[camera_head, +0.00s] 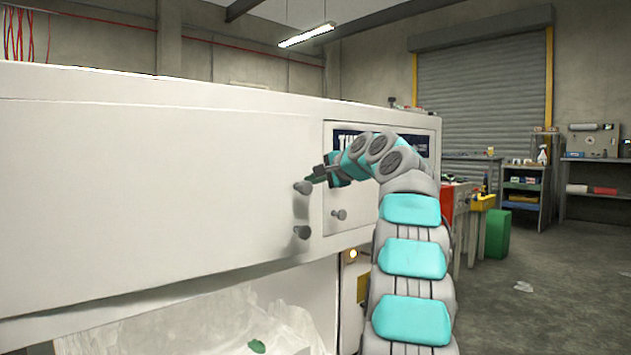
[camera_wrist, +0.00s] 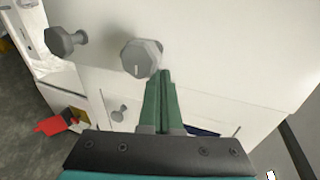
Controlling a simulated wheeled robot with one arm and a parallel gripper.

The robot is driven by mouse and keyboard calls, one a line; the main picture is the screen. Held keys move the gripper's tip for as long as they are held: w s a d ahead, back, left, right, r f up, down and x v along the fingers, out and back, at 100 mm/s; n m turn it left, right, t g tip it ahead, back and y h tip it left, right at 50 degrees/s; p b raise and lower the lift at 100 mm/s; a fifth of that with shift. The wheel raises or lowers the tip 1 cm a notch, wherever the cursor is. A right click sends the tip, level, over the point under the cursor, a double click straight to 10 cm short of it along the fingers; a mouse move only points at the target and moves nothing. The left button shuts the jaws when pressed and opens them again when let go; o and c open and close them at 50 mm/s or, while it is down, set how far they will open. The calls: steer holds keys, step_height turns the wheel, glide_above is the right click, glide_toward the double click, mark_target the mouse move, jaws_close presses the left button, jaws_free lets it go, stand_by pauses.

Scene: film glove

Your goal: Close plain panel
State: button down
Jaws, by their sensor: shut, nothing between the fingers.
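The plain panel (camera_head: 150,190) is a wide, blank white front filling the left of the head view. Two grey knobs, an upper one (camera_head: 303,187) and a lower one (camera_head: 302,232), stick out near its right edge. A dark strip runs under its lower left edge; I cannot tell how far the panel stands open. My gripper (camera_head: 314,178) is shut and empty beside the upper knob. In the wrist view, the fingertips (camera_wrist: 164,74) are right by one grey knob (camera_wrist: 141,57), and the other knob (camera_wrist: 65,41) is at upper left. I cannot tell whether they touch.
Crumpled clear film (camera_head: 200,325) lies below.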

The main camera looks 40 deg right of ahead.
steer(key=shift+r, duration=0.1)
steer(key=shift+n+y, duration=0.5)
steer(key=shift+y, duration=0.2)
steer(key=w+p, duration=0.2)
steer(key=p, duration=0.1)
steer(key=w+p, duration=0.3)
steer(key=p, duration=0.1)
steer(key=w+r+p, duration=0.1)
steer(key=w+p, duration=0.1)
steer(key=p, duration=0.1)
steer(key=shift+w+d+p, duration=0.15)
steer(key=shift+w+p, duration=0.2)
steer(key=shift+w, duration=0.05)
steer(key=shift+w+d+f+p, duration=0.15)
steer(key=shift+w+p, duration=0.35)
steer(key=shift+p, duration=0.55)
